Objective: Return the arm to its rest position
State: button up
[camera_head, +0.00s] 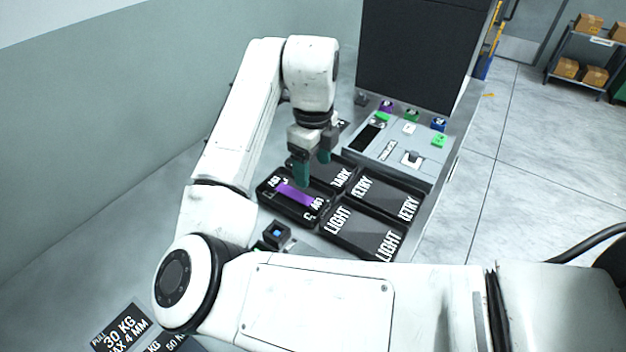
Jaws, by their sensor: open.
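My gripper (314,172) is open, with two dark green fingers pointing down. It hangs above the back of a black tray (303,213) that holds a purple webbing strip (295,194). The near finger overlaps the tray's edge in the picture; I cannot tell whether it touches. Nothing shows between the fingers. My white arm is bent up over the left of the bench and folds down to the gripper.
Black trays marked LIGHT (358,238), RETRY (385,196) and DARK (333,169) lie beside the strip's tray. A grey control panel (397,150) with coloured pieces stands behind, under a dark screen (415,55). A small black block with a blue top (276,234) sits in front.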

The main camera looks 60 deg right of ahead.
jog(key=shift+r, duration=0.75)
jog(key=shift+r, duration=0.1)
